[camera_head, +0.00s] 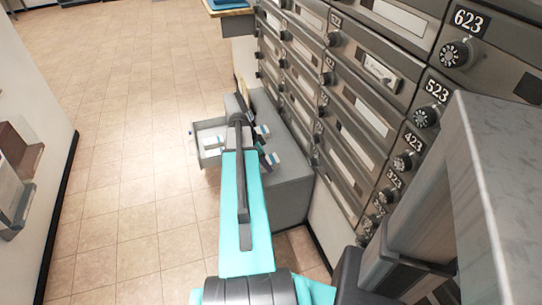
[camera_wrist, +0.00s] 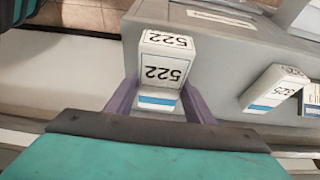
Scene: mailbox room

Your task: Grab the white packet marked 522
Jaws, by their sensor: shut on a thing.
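The white packet marked 522 (camera_wrist: 164,72) is between the two purple fingers of my gripper (camera_wrist: 160,105) in the wrist view. It has black numbers and a blue stripe, and the numbers appear upside down. My gripper is shut on its sides, over the grey cabinet top. Whether the packet still touches the cabinet is not clear. In the head view my gripper (camera_head: 240,122) is over the grey cabinet (camera_head: 290,190), and I cannot tell which small white packet there is 522.
Another white packet (camera_wrist: 272,88) with a blue stripe, seemingly marked 325, stands to the right in the wrist view. An open drawer (camera_head: 211,151) juts out left of the cabinet. A wall of mailboxes (camera_head: 350,100) rises on the right. Tiled floor (camera_head: 120,130) is clear to the left.

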